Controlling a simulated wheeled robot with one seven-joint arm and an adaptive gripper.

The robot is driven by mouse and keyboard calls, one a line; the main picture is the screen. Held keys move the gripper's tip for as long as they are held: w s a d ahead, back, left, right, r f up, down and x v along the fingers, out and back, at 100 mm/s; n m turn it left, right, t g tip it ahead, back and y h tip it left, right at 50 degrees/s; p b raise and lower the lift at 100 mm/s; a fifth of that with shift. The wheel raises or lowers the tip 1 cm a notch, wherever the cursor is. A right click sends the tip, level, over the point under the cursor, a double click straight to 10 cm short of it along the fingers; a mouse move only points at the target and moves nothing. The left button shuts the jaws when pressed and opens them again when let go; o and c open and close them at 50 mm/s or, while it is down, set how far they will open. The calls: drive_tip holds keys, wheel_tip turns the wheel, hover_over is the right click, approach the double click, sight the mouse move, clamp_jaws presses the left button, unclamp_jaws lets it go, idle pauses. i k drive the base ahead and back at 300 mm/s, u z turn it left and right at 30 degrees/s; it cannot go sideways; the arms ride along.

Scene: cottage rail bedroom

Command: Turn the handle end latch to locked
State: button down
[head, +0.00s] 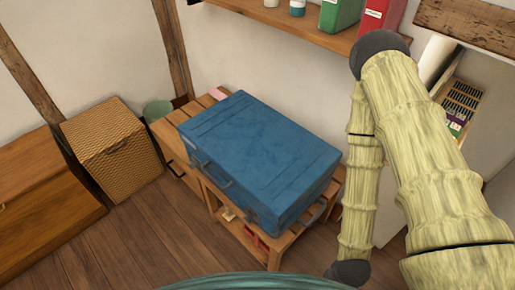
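A blue suitcase (260,155) lies flat and closed on a slatted wooden bench (165,127). A carry handle (212,173) is on its front-left side. A small dark fitting (251,216) sits near the lower front corner, and a grey loop (316,213) is at the right end. Which fitting is the handle end latch, and how it is turned, is too small to tell. My bamboo-like arm comes in at the right, beside the suitcase's right end. My gripper is outside the picture.
A wicker box (112,145) and a wooden chest (40,200) stand to the left, with a green bin (158,111) behind. A wall shelf (290,32) with green (340,14) and red (379,17) binders hangs above the suitcase. The wooden floor (130,245) in front is clear.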

sight(248, 219)
drive_tip(key=z, duration=2.6)
drive_tip(key=k, duration=2.5)
drive_tip(key=u, duration=2.15)
